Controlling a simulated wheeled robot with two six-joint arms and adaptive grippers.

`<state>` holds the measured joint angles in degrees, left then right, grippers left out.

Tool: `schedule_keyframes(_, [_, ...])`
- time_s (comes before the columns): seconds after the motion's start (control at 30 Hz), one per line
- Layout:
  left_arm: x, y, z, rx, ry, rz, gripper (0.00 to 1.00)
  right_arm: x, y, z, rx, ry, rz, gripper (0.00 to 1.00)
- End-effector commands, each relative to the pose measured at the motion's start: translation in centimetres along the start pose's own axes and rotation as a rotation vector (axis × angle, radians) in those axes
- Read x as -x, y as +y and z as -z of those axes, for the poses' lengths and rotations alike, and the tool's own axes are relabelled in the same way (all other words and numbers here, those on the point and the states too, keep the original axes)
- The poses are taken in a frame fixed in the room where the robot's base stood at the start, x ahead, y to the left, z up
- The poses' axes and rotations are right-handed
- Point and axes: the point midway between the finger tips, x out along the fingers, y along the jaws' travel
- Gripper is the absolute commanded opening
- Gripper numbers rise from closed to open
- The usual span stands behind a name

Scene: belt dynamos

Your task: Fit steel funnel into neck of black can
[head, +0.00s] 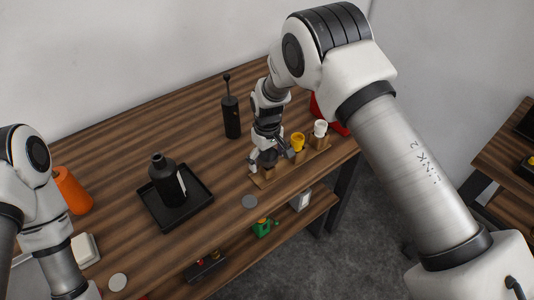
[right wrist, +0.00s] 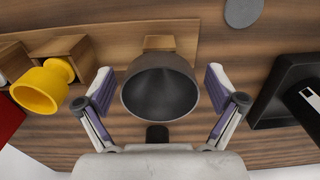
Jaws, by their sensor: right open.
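The black can (head: 168,184) stands upright on a black tray (head: 150,210), with its narrow neck facing up. The steel funnel (right wrist: 160,88) is a dark grey cone in the right wrist view, wide mouth toward the camera, in front of a small wooden block. My right gripper (right wrist: 159,76) is open, one finger on each side of the funnel, with gaps visible on both sides. In the head view my right gripper (head: 268,158) is over the left end of the wooden rack (head: 293,168) and hides the steel funnel. My left gripper is out of view.
A yellow funnel (head: 298,139) and a white funnel (head: 320,128) stand on the rack to the right. A dark bottle with a thin top (head: 231,117) stands behind. An orange object (head: 72,190) is at left. A grey disc (head: 250,201) lies between tray and rack.

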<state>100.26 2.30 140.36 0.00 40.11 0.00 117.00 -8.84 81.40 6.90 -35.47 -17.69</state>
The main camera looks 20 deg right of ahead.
Motion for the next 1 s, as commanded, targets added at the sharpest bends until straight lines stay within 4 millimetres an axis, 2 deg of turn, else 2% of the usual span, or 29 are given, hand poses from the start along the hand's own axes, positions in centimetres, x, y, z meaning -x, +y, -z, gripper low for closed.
schedule_keyframes(0.03, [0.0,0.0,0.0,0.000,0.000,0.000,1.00,0.0,0.0,0.0,0.000,0.000,0.000,0.94])
schedule_keyframes(0.17, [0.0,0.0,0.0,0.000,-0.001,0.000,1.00,0.0,0.0,0.0,0.000,-0.001,0.000,0.48])
schedule_keyframes(0.2, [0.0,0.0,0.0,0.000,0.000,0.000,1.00,0.0,0.0,0.0,0.000,-0.001,0.000,0.34])
schedule_keyframes(0.23, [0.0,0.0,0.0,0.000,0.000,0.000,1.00,0.0,0.0,0.0,0.000,-0.001,0.000,0.28])
schedule_keyframes(0.47, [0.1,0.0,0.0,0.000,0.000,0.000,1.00,0.2,0.0,0.0,0.000,0.000,0.000,0.28])
schedule_keyframes(1.0, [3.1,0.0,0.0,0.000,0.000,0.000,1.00,4.1,0.0,0.0,0.000,-0.001,0.000,0.28])
